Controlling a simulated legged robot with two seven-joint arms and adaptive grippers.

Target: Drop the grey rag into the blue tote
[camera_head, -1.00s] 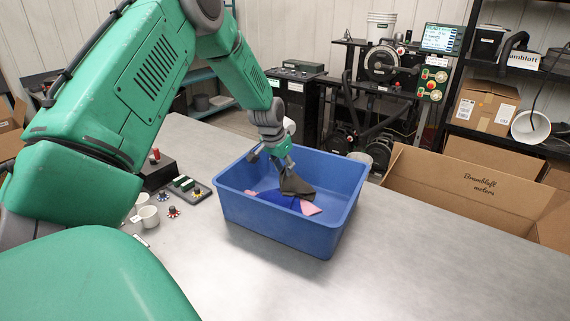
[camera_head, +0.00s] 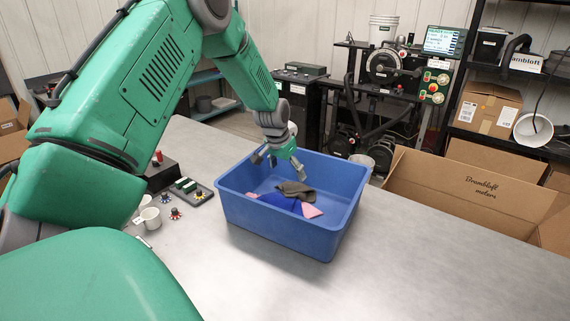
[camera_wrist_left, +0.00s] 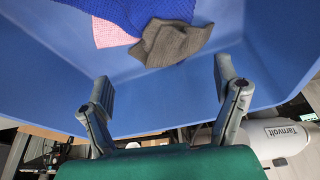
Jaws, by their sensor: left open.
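The grey rag (camera_head: 296,190) lies crumpled inside the blue tote (camera_head: 280,222), on top of a blue cloth (camera_head: 282,202) and a pink cloth (camera_head: 311,211). In the left wrist view the grey rag (camera_wrist_left: 172,42) shows beyond the fingertips, apart from them. My left gripper (camera_head: 284,168) is above the tote's far side, open and empty. In the left wrist view its two fingers (camera_wrist_left: 165,85) are spread wide with nothing between them. My right gripper is not in view.
White cups (camera_head: 149,216), small knobs (camera_head: 175,213) and a dark panel (camera_head: 187,190) stand left of the tote. An open cardboard box (camera_head: 465,190) is at the right. The metal table is clear in front and to the right of the tote.

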